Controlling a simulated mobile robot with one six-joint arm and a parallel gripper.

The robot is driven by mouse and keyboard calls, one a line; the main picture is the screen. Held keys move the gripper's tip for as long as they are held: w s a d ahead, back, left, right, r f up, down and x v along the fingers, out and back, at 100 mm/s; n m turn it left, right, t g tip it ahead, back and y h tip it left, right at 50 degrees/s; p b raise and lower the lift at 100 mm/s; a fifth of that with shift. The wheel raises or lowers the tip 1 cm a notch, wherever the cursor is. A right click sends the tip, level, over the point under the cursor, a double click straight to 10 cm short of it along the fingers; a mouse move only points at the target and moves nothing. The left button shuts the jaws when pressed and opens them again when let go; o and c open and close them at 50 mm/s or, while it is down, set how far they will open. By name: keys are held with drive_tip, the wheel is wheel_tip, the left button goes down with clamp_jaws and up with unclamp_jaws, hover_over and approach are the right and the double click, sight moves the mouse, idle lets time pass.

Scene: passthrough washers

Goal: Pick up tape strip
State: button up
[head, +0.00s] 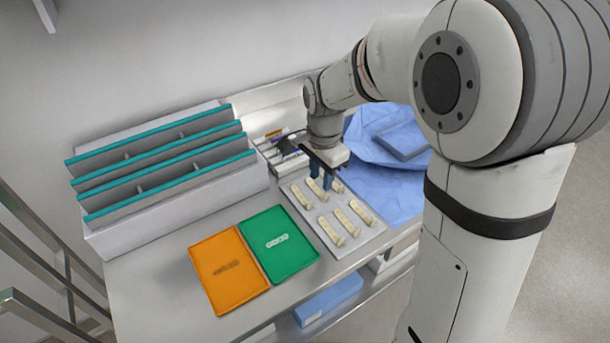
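Several cream tape strips lie in two rows on a pale grey board (312,219). In the front row are a left strip (331,231), a middle strip (346,221) and a right strip (361,211). In the back row, one strip (303,194) lies clear at the left, and another strip (317,188) lies right by my gripper's fingers. My gripper (321,178) points down over the back row, its dark blue fingers low near the board. The fingers partly hide the strips there. Whether they touch or hold one is too small to tell.
A green tray (297,262) and an orange tray (217,302) lie flat at the front, each with a small marking. A white rack with teal-edged dividers (160,150) stands at the left. Blue cloth (395,196) covers the right. A blue box (328,299) sits on the lower shelf.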

drive_tip(key=shift+w+a+f+m, duration=0.6)
drive_tip(key=shift+w+a+f, duration=0.1)
drive_tip(key=shift+a+f, duration=0.3)
drive_tip(key=shift+w+a+f, duration=0.1)
drive_tip(key=shift+f, duration=0.25)
wheel_tip(320, 180, down, 7)
drive_tip(key=shift+a+f+p, duration=0.15)
drive_tip(key=shift+p, duration=0.5)
drive_tip(key=shift+c, duration=0.5)
clamp_jaws()
